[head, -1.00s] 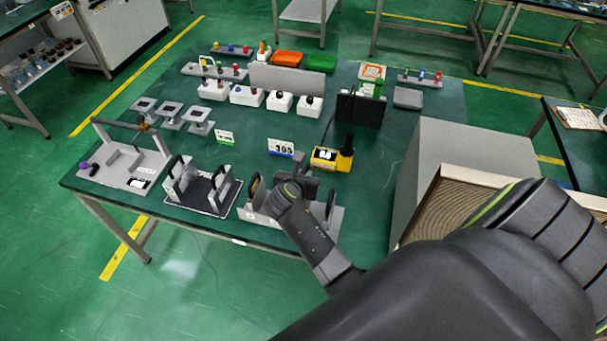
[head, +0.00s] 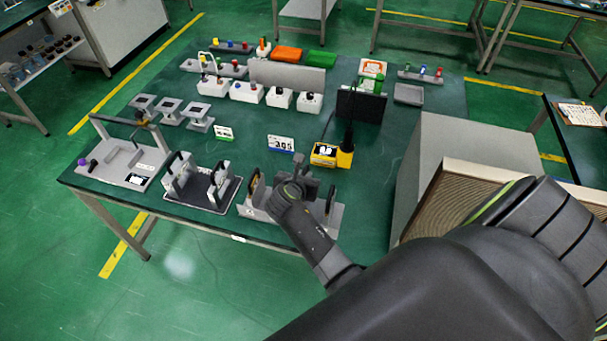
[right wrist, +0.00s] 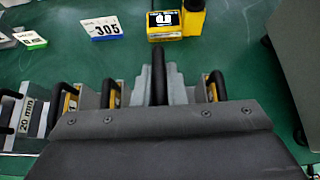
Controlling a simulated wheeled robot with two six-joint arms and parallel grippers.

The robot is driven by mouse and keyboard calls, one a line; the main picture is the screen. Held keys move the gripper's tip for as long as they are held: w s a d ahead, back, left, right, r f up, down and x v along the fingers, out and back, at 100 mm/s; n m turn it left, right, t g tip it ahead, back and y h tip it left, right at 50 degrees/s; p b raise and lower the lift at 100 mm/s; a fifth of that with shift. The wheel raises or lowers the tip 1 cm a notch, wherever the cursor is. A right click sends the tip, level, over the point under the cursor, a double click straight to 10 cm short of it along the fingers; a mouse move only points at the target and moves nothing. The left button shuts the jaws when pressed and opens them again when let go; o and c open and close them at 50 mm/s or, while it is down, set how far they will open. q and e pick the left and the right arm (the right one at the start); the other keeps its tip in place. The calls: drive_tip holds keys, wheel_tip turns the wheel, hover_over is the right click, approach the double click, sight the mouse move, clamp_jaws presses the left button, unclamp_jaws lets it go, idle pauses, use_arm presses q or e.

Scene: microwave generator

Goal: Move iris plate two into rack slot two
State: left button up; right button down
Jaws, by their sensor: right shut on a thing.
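My right gripper (head: 296,182) is over the grey rack (head: 253,212) at the table's front edge. In the right wrist view it is shut on an upright black handle (right wrist: 159,75), seen between the grey fingers. The plate under that handle is mostly hidden, so its number cannot be read. Plates with black handles and yellow labels stand to its left (right wrist: 115,95) and right (right wrist: 212,88); a farther left one (right wrist: 70,102) shows a "1". In the head view my arm hides much of the rack and its slots. My left gripper is out of view.
A large grey box (head: 455,145) stands to the right. Some bare table lies between.

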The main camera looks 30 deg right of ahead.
drive_tip(key=shift+f+b, duration=1.6)
drive_tip(key=shift+f, duration=1.8)
drive_tip(key=c, duration=1.4)
unclamp_jaws()
drive_tip(key=shift+s, duration=0.1)
